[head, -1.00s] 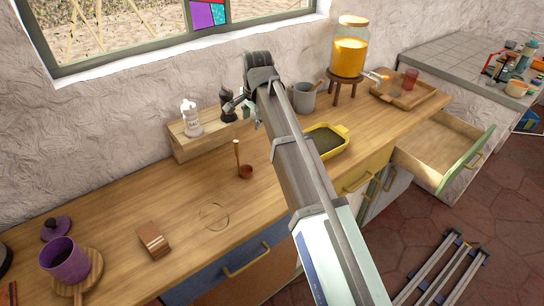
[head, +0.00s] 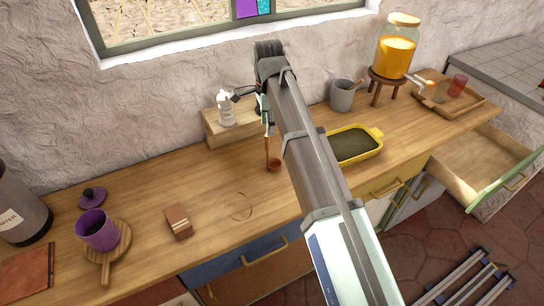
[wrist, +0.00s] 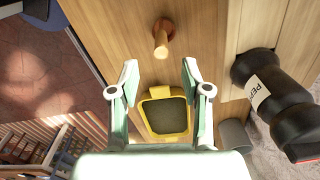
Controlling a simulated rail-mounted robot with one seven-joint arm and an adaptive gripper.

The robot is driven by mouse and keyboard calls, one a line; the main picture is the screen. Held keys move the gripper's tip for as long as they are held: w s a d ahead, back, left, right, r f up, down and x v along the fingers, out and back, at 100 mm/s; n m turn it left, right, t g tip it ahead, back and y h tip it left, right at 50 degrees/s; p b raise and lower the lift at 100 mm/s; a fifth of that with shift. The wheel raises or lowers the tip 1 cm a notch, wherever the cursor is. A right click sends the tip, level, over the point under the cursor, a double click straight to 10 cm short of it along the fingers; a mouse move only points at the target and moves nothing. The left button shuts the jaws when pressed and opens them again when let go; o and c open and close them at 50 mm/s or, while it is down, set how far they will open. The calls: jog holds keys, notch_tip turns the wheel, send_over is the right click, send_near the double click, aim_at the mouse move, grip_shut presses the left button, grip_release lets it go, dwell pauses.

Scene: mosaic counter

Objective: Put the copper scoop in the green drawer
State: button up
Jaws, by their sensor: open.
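The copper scoop (head: 273,164) stands on the wooden counter with its bowl down and its long handle pointing up, partly behind my arm. In the wrist view the scoop (wrist: 162,38) lies ahead of the fingertips, its handle end toward the camera. My gripper (wrist: 159,72) is open, with nothing between its fingers. In the head view my gripper (head: 262,106) is close to the top of the handle, mostly hidden by my arm. The green drawer (head: 508,182) at the right is pulled open, and its visible interior looks empty.
A yellow dish (head: 376,134) is right of my arm. A salt bottle (head: 226,108) stands on a wooden riser (head: 212,130) behind the scoop. The pepper bottle (wrist: 268,90) is right of my gripper. A grey mug (head: 342,97) and a juice dispenser (head: 396,52) stand farther right.

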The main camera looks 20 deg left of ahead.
aim_at(268, 148)
jog(key=shift+a+f+p, duration=0.15)
jog(key=shift+f+p, duration=1.3)
jog(key=shift+f, duration=2.85)
grip_shut()
